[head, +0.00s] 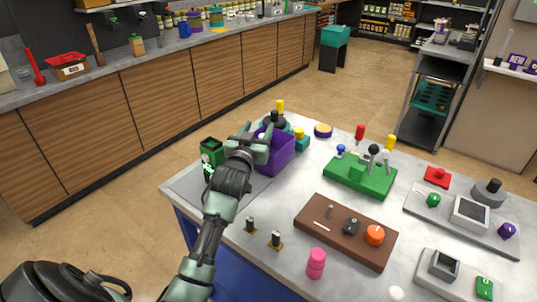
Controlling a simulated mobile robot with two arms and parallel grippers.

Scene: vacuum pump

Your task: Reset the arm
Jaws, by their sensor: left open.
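My left arm reaches up from the bottom left over the table. Its left gripper (258,130) is open at the purple bin (275,152), at the table's far left corner. Its fingers overlap the bin's left side in the picture; I cannot tell whether they touch it. I see nothing held between the fingers, though the wrist hides part of this spot. My right gripper is not in view.
The grey table (290,203) carries a green block with levers (360,178), a brown panel with knobs (345,232), a pink cylinder (316,263) and a grey control panel (445,213). Bare tabletop lies between them. A wooden counter (165,90) runs along the back left.

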